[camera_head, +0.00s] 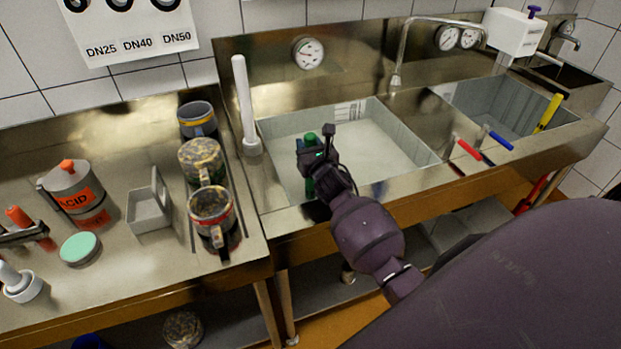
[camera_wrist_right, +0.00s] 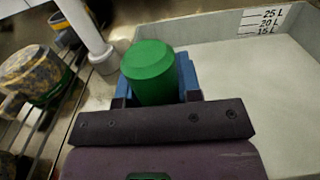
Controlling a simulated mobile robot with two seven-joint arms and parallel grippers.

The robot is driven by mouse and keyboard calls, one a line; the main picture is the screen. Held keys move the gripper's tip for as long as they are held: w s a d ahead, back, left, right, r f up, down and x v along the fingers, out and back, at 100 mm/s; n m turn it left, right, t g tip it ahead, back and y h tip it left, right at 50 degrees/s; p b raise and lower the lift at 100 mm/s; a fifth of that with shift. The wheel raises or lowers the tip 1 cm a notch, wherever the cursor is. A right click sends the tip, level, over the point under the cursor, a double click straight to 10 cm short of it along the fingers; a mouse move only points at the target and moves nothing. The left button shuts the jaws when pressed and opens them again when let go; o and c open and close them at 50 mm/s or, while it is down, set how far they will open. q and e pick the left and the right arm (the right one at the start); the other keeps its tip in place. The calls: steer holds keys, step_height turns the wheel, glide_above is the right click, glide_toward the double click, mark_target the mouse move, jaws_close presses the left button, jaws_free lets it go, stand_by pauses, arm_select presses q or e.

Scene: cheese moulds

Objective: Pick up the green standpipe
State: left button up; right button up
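The green standpipe (camera_head: 311,137) is upright at the left basin of the steel sink. Its top sticks up above my right gripper (camera_head: 318,157), and a lower green part shows below the gripper. In the right wrist view the standpipe's round green top (camera_wrist_right: 150,72) sits between the blue finger pads of my right gripper (camera_wrist_right: 155,88). The pads lie close on both sides with no clear gap, so the gripper looks shut on it. The standpipe's foot is hidden or unclear. My left gripper is not in view.
A white standpipe (camera_head: 244,105) rises just left of the left basin (camera_head: 390,140). Several mugs (camera_head: 212,217), a grey open box (camera_head: 150,207) and an acid can (camera_head: 72,190) stand on the left counter. A tap (camera_head: 402,55) rises behind the sink. Coloured handles (camera_head: 468,149) lie near the right basin.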

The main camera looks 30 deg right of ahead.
jaws_close()
steer(key=shift+r, duration=0.1)
